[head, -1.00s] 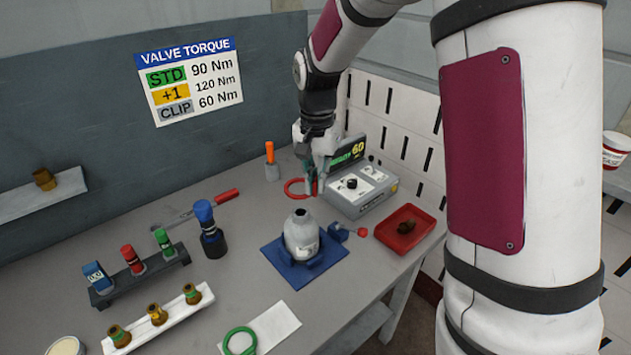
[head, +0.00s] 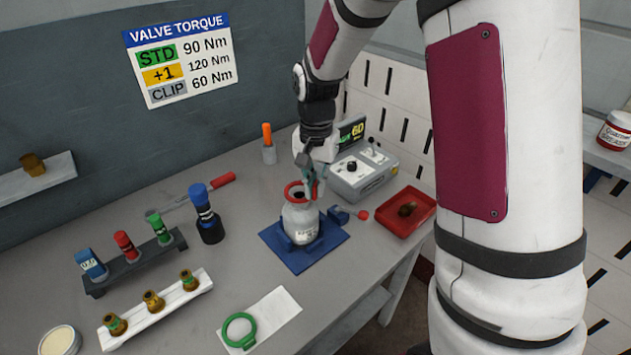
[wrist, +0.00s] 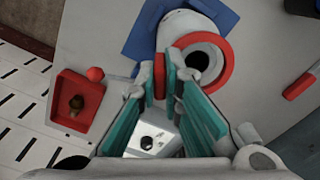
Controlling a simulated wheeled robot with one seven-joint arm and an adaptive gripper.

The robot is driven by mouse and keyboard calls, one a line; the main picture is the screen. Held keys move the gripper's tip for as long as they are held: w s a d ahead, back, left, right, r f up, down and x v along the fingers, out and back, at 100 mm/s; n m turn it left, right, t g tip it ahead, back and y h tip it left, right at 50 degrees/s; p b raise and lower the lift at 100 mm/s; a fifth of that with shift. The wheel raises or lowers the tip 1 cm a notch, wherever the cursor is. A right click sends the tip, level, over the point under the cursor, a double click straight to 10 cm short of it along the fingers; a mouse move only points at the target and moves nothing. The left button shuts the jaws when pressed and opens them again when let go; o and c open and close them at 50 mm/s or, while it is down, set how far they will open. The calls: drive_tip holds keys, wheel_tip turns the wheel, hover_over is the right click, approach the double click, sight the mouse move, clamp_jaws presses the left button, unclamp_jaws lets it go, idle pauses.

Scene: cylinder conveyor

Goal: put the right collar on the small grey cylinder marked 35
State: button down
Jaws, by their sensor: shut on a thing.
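The small grey cylinder (head: 299,224) stands upright in a blue holder (head: 294,263) on the bench; its label is too small to read. My gripper (head: 309,184) is just above the cylinder, shut on the side of a red collar (head: 291,193). In the wrist view the red collar (wrist: 226,72) rings the cylinder's dark mouth, with the teal-padded fingers (wrist: 173,78) at its left side. I cannot tell whether it rests on the shoulder or hangs just above. A green collar (head: 229,337) lies on a white sheet at the front.
A grey device (head: 365,178) stands behind, right of the cylinder. A red tray (head: 421,203) with a brown part is at the right. A dark rack (head: 132,262) of coloured bottles, a white rack (head: 134,327) of brass parts and a blue-topped bottle (head: 209,228) are left.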

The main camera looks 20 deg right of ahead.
drive_tip(key=shift+f+b, duration=0.35)
drive_tip(key=shift+f, duration=1.15)
drive_tip(key=c, duration=1.7)
unclamp_jaws()
drive_tip(key=shift+o, duration=0.2)
drive_tip(key=shift+r+p, duration=1)
drive_tip(key=shift+r, duration=2)
